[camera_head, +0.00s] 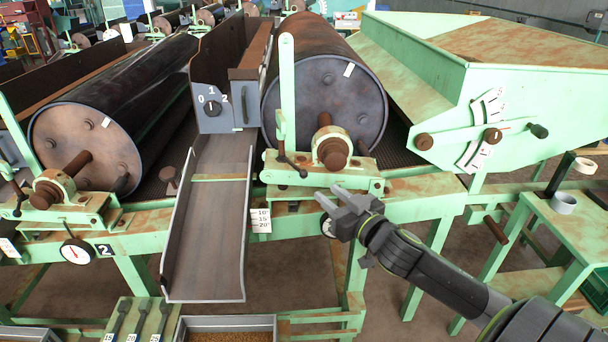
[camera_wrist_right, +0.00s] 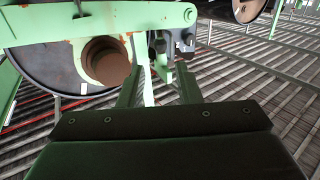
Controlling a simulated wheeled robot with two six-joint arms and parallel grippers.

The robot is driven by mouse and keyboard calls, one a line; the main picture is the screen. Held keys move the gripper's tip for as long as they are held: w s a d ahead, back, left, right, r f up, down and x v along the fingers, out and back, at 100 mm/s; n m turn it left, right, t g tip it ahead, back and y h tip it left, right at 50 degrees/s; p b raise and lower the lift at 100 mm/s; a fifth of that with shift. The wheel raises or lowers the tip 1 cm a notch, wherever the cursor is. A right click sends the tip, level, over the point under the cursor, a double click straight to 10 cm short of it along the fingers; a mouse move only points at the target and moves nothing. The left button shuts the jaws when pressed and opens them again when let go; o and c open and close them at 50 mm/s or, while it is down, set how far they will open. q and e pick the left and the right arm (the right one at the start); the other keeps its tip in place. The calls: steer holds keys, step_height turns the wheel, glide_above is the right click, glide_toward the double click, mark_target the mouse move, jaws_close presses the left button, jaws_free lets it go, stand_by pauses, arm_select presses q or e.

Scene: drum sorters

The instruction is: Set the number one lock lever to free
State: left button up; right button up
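In the head view a dark lock lever (camera_head: 291,163) with a knob at its end hangs at the left of the right drum's bearing mount, beside a tall pale green bar (camera_head: 287,90). I cannot read a number one label there. My right gripper (camera_head: 330,195) is just in front of the mount's lower plate, right of and below the lever, apart from it. Its fingers are spread and empty; they also show in the right wrist view (camera_wrist_right: 158,90). There, dark hardware (camera_wrist_right: 178,42) beyond the fingers may be the lever. My left gripper is not in view.
The right drum (camera_head: 325,100) has a brown shaft end (camera_head: 332,153). A steel chute (camera_head: 208,220) runs down left of the mount. A number two plate (camera_head: 105,250) marks the left unit. A gauge (camera_head: 328,228) is partly hidden by my gripper. A green table (camera_head: 570,225) stands right.

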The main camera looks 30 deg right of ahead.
mark_target(306, 176)
steer(key=w+p, duration=0.1)
steer(key=w, duration=0.9)
steer(key=shift+w+a, duration=0.1)
steer(key=shift+w, duration=0.2)
jaws_close()
